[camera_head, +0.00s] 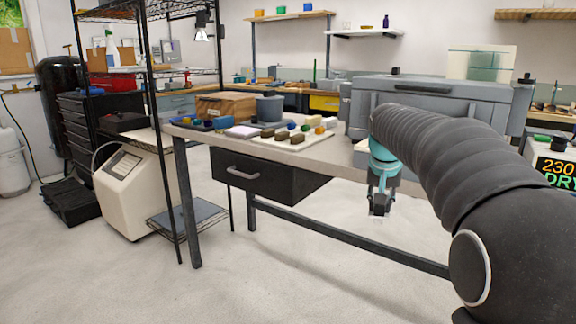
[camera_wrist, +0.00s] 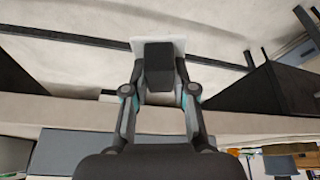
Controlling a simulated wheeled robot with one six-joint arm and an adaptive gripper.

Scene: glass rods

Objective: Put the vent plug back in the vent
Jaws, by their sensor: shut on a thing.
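My gripper (camera_head: 379,205) hangs in front of the bench's near edge, pointing down. In the wrist view my gripper (camera_wrist: 160,85) is shut on a dark block-like piece with a pale flat part beyond it, which looks like the vent plug (camera_wrist: 158,66). In the head view only a small pale bit shows at the fingertips. The grey kiln-like box (camera_head: 440,98) stands on the bench behind my arm, its lid down. Small black pieces stand on its top. I cannot make out the vent opening; my arm hides part of the box's front.
The bench (camera_head: 330,160) holds a tray of coloured blocks (camera_head: 290,137), a grey tub (camera_head: 270,108) and a cardboard box (camera_head: 225,106). A black drawer (camera_head: 270,180) hangs under it. A display unit (camera_head: 555,170) stands at right. The floor in front is clear.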

